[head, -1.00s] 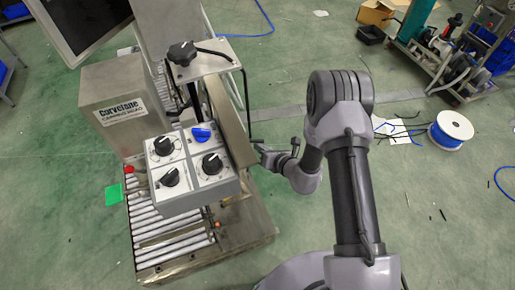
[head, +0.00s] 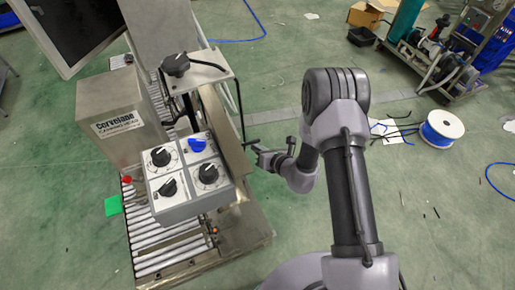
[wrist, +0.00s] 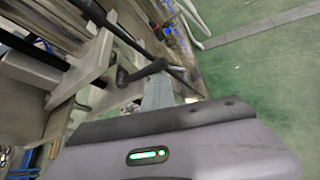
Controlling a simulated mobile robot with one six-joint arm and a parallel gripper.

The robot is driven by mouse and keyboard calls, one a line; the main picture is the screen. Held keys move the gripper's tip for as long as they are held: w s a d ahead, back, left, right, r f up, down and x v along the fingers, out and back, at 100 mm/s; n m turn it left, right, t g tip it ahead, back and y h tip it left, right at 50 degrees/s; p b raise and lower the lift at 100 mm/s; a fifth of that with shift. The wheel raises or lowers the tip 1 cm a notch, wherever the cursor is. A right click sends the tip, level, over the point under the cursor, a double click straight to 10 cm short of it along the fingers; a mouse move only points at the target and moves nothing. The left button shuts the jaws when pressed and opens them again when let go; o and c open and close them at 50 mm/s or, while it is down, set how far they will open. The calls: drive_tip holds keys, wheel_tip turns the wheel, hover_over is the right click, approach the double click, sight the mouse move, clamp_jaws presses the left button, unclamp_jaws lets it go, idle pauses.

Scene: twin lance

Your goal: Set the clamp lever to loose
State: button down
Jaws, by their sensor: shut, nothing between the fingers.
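A black handle (head: 175,64) with a short bar pointing right sits on the grey top plate of the machine in the head view. It looks like the clamp lever, but I cannot read a loose mark. My gripper (head: 254,149) is shut and empty, to the right of the machine's side rail and lower right of the handle, apart from it. In the wrist view my gripper (wrist: 158,88) points toward the machine's metal frame. A dark bent piece (wrist: 138,72) shows at its tip; I cannot tell whether it belongs to the machine.
A control box with black knobs (head: 208,173) and a blue knob (head: 197,145) stands left of my gripper. The scanning head housing (head: 120,120) and a monitor (head: 75,30) are farther left. A cable spool (head: 441,129) lies right. Green floor between is mostly clear.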

drive_tip(key=shift+w+r, duration=0.1)
drive_tip(key=p+v, duration=0.3)
drive_tip(key=v, duration=1.4)
drive_tip(key=shift+s+d, duration=0.15)
drive_tip(key=shift+s, duration=0.05)
